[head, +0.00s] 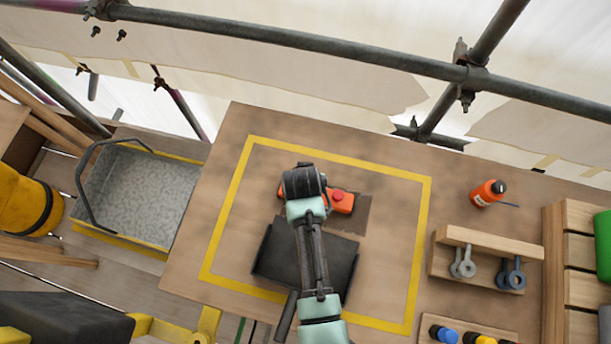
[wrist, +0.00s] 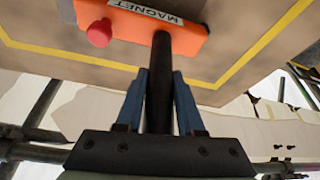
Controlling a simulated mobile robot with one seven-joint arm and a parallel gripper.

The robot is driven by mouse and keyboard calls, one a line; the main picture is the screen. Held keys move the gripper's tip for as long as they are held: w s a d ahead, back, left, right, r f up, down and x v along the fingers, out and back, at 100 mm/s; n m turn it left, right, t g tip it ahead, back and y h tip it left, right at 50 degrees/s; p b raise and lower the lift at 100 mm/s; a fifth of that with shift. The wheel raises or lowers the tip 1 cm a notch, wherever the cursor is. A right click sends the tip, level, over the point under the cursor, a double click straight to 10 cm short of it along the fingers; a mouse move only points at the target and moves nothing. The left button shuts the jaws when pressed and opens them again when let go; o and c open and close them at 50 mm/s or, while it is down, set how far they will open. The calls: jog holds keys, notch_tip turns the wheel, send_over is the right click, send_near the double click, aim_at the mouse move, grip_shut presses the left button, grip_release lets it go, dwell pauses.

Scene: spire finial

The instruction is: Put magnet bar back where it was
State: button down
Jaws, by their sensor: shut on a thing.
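The magnet bar (head: 341,201) is orange with a red knob. In the head view it shows beside my gripper (head: 304,182), over the far middle of the yellow-outlined area; the wrist partly hides it. In the wrist view the bar (wrist: 150,25) carries the word MAGNET, and its black handle (wrist: 161,85) runs down between the blue fingers. My gripper (wrist: 161,76) is shut on this handle. I cannot tell whether the bar touches the surface below.
A black pan (head: 275,255) lies below my arm, near a dark brown patch (head: 362,224). A wooden rack with eyebolts (head: 463,264) and an orange bottle (head: 487,193) stand right. A grey bin (head: 140,190) is left. The table's right inside area is clear.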

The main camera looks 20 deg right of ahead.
jog(key=shift+w, duration=0.1)
jog(key=shift+f, duration=0.1)
jog(key=c, duration=0.5)
grip_release()
